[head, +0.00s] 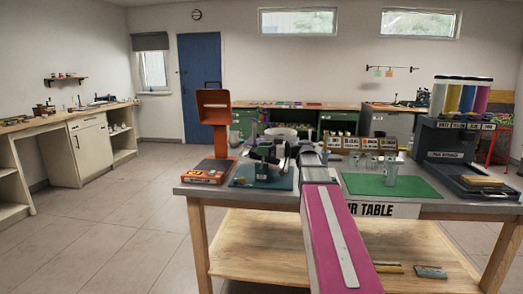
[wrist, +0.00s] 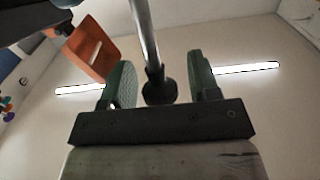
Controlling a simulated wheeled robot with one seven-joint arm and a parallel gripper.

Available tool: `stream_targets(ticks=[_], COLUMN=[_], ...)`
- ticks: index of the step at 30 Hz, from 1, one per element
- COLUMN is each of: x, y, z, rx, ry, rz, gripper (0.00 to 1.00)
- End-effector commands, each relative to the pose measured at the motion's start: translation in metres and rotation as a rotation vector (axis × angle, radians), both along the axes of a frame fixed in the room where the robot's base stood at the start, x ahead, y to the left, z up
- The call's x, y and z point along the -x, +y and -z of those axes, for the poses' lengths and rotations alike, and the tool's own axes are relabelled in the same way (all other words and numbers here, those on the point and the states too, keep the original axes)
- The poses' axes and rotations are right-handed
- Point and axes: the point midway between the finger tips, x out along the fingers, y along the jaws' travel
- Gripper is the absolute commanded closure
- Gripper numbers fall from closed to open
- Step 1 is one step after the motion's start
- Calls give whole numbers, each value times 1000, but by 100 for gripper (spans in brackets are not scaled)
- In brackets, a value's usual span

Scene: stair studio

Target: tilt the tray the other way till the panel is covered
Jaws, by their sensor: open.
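My gripper (head: 275,158) is at the middle of the table, above a teal board (head: 247,181). In the wrist view my gripper (wrist: 161,78) is open, with a green pad on each side. A metal rod with a black knob (wrist: 160,92) shows between the pads, with gaps on both sides. A pale round dish (head: 281,133) shows just behind my gripper, partly hidden by it. I cannot tell which part is the tray or the panel, as my arm and gripper cover much of the apparatus.
An orange stand (head: 213,125) is left of the board; it also shows in the wrist view (wrist: 92,50). A green mat (head: 410,188) with a clear glass (head: 391,168) lies to the right. A dark dispenser (head: 443,145) with coloured cylinders stands at the right end.

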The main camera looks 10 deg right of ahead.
Motion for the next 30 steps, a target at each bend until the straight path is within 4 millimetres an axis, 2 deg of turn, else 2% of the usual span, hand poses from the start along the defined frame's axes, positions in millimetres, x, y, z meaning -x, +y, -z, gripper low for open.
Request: stream_targets(ticks=[11, 16, 17, 30], x=[-2, -2, -2, -3], y=[6, 5, 5, 10], z=[0, 0, 0, 0], rx=[0, 0, 0, 46], ry=[0, 0, 0, 14], rz=[1, 0, 0, 0], gripper=[44, 96, 100, 100])
